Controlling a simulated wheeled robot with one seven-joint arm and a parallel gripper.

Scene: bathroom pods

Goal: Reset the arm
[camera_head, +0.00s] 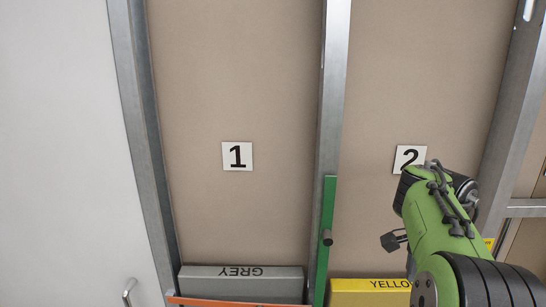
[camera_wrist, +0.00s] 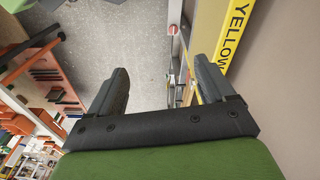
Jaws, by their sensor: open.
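My green arm reaches up at the lower right of the head view, in front of the panel marked 2. My gripper (camera_wrist: 160,85) shows in the wrist view with its two dark fingers apart and nothing between them. In the head view a small dark part, perhaps a fingertip (camera_head: 391,241), shows left of the arm; the rest of the gripper is hidden behind the arm.
A grey box (camera_head: 240,284) labelled GREY lies behind an orange rail (camera_head: 235,303). A yellow box (camera_head: 365,293) is partly covered by my arm. A green post (camera_head: 325,240) stands between them. In the wrist view, shelves with orange parts (camera_wrist: 50,80) line the left; grey floor is open.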

